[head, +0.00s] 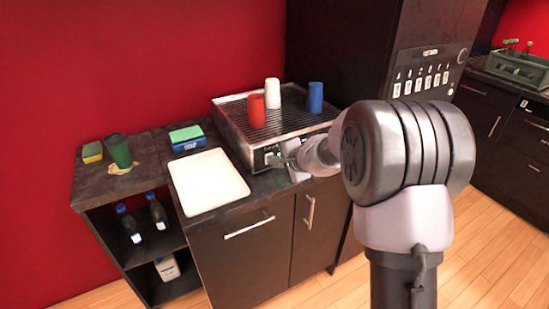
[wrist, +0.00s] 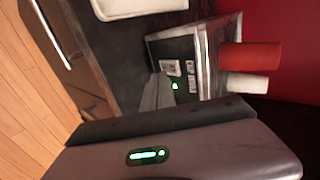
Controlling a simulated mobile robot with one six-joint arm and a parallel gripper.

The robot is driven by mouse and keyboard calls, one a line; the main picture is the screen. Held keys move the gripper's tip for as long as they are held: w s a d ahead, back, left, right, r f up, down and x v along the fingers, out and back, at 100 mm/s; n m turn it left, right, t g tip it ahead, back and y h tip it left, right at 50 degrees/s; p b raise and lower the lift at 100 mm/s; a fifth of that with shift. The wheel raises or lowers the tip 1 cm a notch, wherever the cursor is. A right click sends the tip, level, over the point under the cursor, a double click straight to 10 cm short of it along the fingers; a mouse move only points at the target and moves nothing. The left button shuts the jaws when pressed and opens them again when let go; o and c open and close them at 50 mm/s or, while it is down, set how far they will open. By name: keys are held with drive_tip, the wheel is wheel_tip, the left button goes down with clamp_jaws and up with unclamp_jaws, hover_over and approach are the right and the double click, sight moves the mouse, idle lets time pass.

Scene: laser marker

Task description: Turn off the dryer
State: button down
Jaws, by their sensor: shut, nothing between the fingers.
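The dryer (head: 232,122) is a low metal box with a wire rack on top, standing on the dark counter. A red cup (head: 256,110), a white cup (head: 272,93) and a blue cup (head: 315,97) stand upside down or upright on it; I cannot tell which. In the wrist view the dryer's front panel (wrist: 183,52) shows lettering, a small switch and a green light (wrist: 175,86). My gripper (head: 294,164) is shut and empty, close in front of that panel. Its grey fingers (wrist: 158,92) show just beside the green light; I cannot tell whether they touch the panel.
A white tray (head: 207,181) lies left of the dryer. A sponge box (head: 187,137), green cup (head: 118,150) and yellow sponge (head: 92,152) sit further left. Bottles (head: 158,212) stand on shelves below. A tall dark cabinet (head: 340,50) rises behind right.

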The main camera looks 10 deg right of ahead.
sight(269, 154)
drive_tip(key=shift+w+a+r+p, duration=0.2)
drive_tip(key=shift+w, duration=0.45)
drive_tip(key=shift+w+a+r+p, duration=0.15)
drive_tip(key=shift+w+a+r, duration=0.05)
drive_tip(key=shift+w, duration=0.4)
drive_tip(key=r+p, duration=0.1)
drive_tip(key=p, duration=0.3)
drive_tip(key=shift+w+r, duration=0.1)
drive_tip(key=shift+w, duration=0.05)
drive_tip(key=shift+w+a+r+g+p, duration=0.15)
drive_tip(key=shift+g+p, duration=0.15)
drive_tip(key=shift+p, duration=0.75)
drive_tip(key=shift+w+f+b, duration=0.15)
drive_tip(key=shift+f+b, duration=0.5)
drive_tip(key=shift+b, duration=0.1)
drive_tip(key=shift+r, duration=0.15)
drive_tip(key=shift+r+p, duration=0.5)
drive_tip(key=shift+r, duration=0.2)
